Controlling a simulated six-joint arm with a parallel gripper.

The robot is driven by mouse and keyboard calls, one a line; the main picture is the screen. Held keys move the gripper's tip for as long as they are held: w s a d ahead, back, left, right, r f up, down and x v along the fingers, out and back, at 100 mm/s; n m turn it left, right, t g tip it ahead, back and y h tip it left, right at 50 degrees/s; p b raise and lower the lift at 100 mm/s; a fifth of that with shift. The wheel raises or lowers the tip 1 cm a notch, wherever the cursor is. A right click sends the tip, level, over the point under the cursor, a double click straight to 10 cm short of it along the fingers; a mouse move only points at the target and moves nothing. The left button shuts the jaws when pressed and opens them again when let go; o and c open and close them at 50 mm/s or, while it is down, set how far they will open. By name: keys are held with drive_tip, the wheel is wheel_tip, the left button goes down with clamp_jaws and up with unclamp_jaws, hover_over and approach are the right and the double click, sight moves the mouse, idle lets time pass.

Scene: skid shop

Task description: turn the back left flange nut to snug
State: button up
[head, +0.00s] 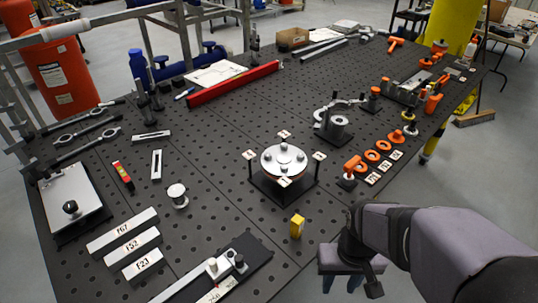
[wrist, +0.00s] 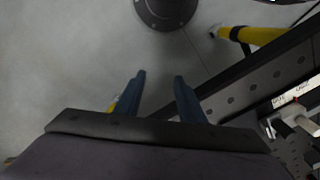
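The round silver flange (head: 273,164) sits on a dark square stand on the perforated table. Several nuts stand on its top: a far one (head: 283,147), a left one (head: 267,157), a right one (head: 300,157) and a near one (head: 284,169). Small marked tags stand around it. I cannot tell how tight any nut is. My gripper (head: 341,284) hangs past the table's near edge, in front of and right of the flange. In the wrist view my gripper (wrist: 160,82) has its two blue fingers apart, with only floor between them.
A yellow block (head: 296,227) lies between the flange and the near edge. A clamp fixture (head: 333,127) stands behind right, with orange rings (head: 371,156) beside it. Labelled bars (head: 132,244) lie left. A red beam (head: 233,83) lies behind. The table's edge (wrist: 265,83) shows in the wrist view.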

drive_tip(key=w+a+r+n+y+p, duration=0.1)
drive_tip(key=w+a+r+n, duration=0.15)
drive_tip(key=w, duration=0.45)
drive_tip(key=w+a+r+n+p, duration=0.1)
drive_tip(key=w+r+n, duration=0.1)
drive_tip(key=w+r, duration=0.35)
drive_tip(key=w+a+r+n+y+p, duration=0.1)
drive_tip(key=w+a+n, duration=0.1)
drive_tip(key=w, duration=0.7)
drive_tip(key=n+t+y+p, duration=0.1)
drive_tip(key=n+y+p, duration=0.15)
drive_tip(key=n, duration=0.45)
approach(269, 154)
drive_tip(key=shift+s+d+f+h, duration=0.25)
drive_tip(key=shift+s+f, duration=0.2)
drive_tip(key=shift+s, duration=0.15)
drive_tip(key=shift+w+a+r+n+p, duration=0.2)
drive_tip(key=shift+w+a+n+p, duration=0.15)
drive_tip(key=shift+n, duration=0.2)
drive_tip(key=shift+w, duration=0.1)
drive_tip(key=shift+a, duration=0.1)
drive_tip(key=shift+p+x, duration=1.3)
drive_tip(key=shift+x, duration=2.35)
clamp_jaws()
